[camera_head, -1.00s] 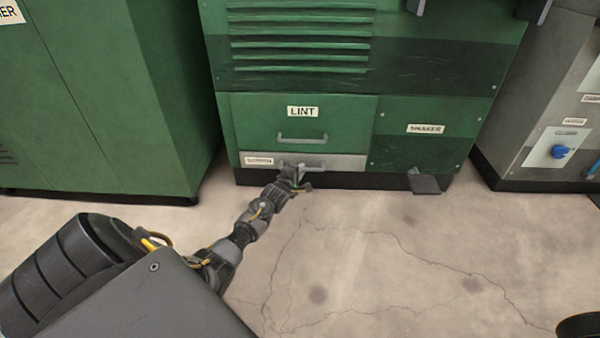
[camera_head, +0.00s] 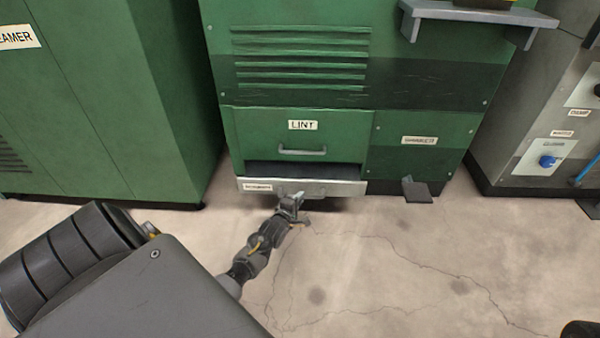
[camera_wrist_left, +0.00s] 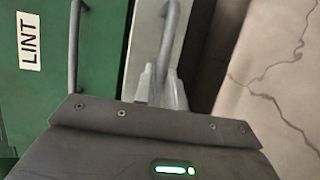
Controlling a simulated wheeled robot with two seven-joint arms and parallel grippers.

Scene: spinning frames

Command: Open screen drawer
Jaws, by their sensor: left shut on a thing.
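The screen drawer (camera_head: 335,187) is the low grey-metal drawer at the bottom of the green machine, under the drawer marked LINT (camera_head: 303,125). It stands partly pulled out, with a dark gap showing above its front. My left gripper (camera_head: 290,203) is at the drawer's front and is shut on its handle. In the left wrist view the fingers (camera_wrist_left: 162,88) close around the grey bar handle (camera_wrist_left: 167,45) in front of the pale drawer face (camera_wrist_left: 145,35). My right gripper is not in view.
A dark foot pedal (camera_head: 416,190) sticks out at the machine's lower right. A green cabinet (camera_head: 90,110) stands at the left and a grey machine (camera_head: 530,140) at the right. The cracked concrete floor (camera_head: 400,260) in front is clear.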

